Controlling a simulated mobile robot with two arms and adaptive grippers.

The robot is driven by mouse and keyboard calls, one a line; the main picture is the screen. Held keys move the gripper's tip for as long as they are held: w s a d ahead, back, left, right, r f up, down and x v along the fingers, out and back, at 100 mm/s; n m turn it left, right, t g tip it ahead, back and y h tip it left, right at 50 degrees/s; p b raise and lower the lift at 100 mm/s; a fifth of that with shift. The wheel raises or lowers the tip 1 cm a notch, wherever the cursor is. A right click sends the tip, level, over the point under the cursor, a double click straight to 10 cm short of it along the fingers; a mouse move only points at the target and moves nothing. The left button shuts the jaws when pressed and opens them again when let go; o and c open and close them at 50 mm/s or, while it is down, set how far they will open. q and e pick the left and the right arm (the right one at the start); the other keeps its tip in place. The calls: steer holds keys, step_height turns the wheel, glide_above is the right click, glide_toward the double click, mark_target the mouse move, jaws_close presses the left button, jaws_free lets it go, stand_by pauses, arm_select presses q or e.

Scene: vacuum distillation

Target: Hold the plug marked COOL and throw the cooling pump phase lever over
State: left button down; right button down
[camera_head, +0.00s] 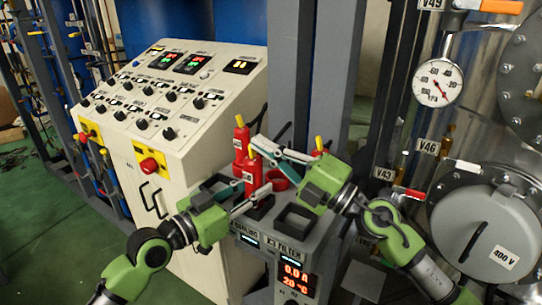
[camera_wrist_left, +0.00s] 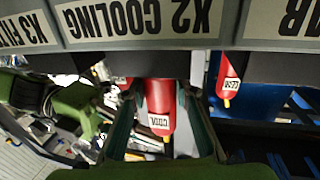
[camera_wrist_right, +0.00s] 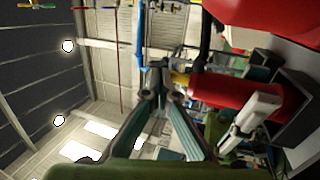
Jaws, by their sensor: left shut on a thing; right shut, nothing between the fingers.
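The red plug marked COOL (camera_head: 252,167), with a yellow tip, stands at the labelled socket box (camera_head: 314,244). It also shows in the left wrist view (camera_wrist_left: 160,105), between my left fingers. My left gripper (camera_head: 262,191) is shut on this plug from the front. My right gripper (camera_head: 260,145) is shut and empty, just above and behind the COOL plug. In the right wrist view its fingertips (camera_wrist_right: 158,72) meet, with a red plug (camera_wrist_right: 235,92) to their right. I cannot clearly make out the phase lever; my grippers cover part of that area.
Another red plug (camera_head: 241,138) stands behind the COOL plug. The cream control console (camera_head: 190,120) is at left. A tank with a grey round cover (camera_head: 480,230) and a pressure gauge (camera_head: 438,83) stands at right. A grey post (camera_head: 290,70) rises behind the plugs.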

steer(key=shift+w+a+r, duration=0.15)
steer(key=shift+w+a, duration=0.05)
steer(key=shift+a, duration=0.05)
steer(key=s+d+r, duration=0.3)
steer(key=s+d, duration=0.5)
steer(key=d, duration=0.3)
steer(key=shift+d, duration=0.1)
stand_by(0.4)
arm_select(q)
steer(key=c, duration=1.6)
jaws_free()
steer(key=shift+o, duration=0.2)
steer(key=v, duration=1.2)
